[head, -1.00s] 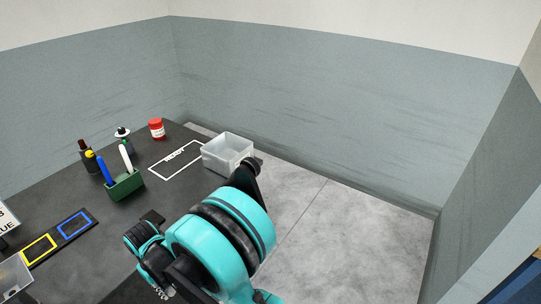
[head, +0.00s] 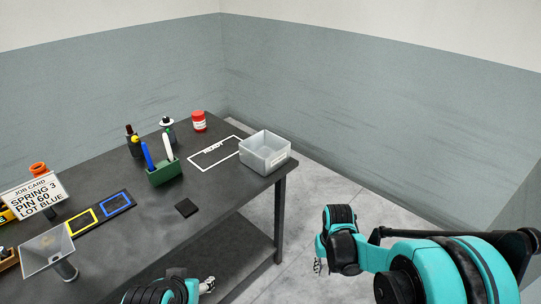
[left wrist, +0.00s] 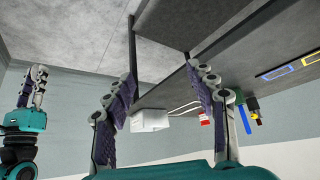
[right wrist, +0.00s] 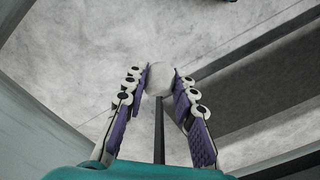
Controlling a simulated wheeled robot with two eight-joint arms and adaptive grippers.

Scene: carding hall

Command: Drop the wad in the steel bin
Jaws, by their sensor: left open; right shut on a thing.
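The wad (right wrist: 160,76) is a pale, roundish lump in the right wrist view. My right gripper (right wrist: 161,86) is shut on it, with the fingertips on either side. In the head view my right gripper (head: 318,265) hangs over the floor, right of the table, and the wad cannot be made out there. My left gripper (head: 208,285) is low by the table's front edge; in the left wrist view (left wrist: 160,75) it is open and empty. I cannot make out a steel bin in any view.
Bare floor (head: 310,195) lies right of the table.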

